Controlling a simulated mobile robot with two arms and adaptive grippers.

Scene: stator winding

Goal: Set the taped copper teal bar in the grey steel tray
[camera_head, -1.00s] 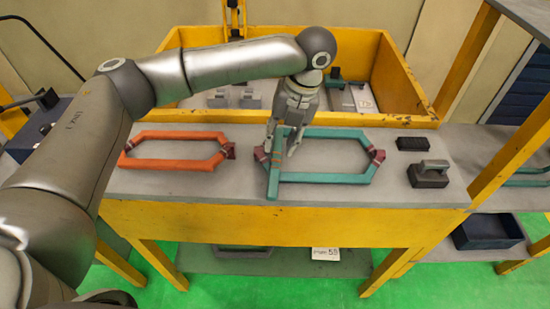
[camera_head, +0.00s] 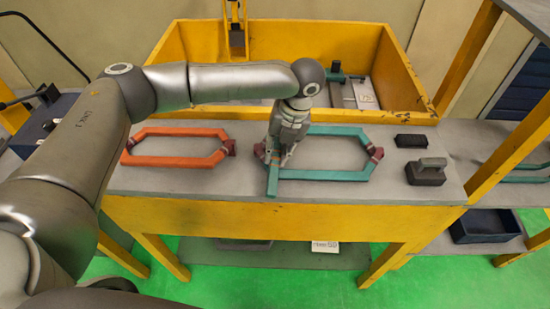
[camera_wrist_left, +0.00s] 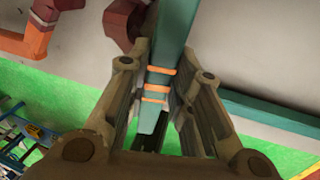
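The teal bar with orange tape bands (camera_head: 272,182) lies near the left end of a teal coil frame on the table. In the left wrist view the taped bar (camera_wrist_left: 157,88) runs between my fingers. My left gripper (camera_head: 279,153) is lowered over it, pointing down. In the left wrist view the fingers (camera_wrist_left: 160,100) stand on either side of the bar, with a narrow gap on the left; firm contact does not show. A grey tray-like piece (camera_head: 244,245) is partly hidden below the table; I cannot tell whether it is the steel tray. My right gripper is not in view.
The teal coil frame (camera_head: 325,176) is right of the bar, and an orange coil frame (camera_head: 175,163) lies to the left. A yellow-walled box (camera_head: 405,75) stands behind.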

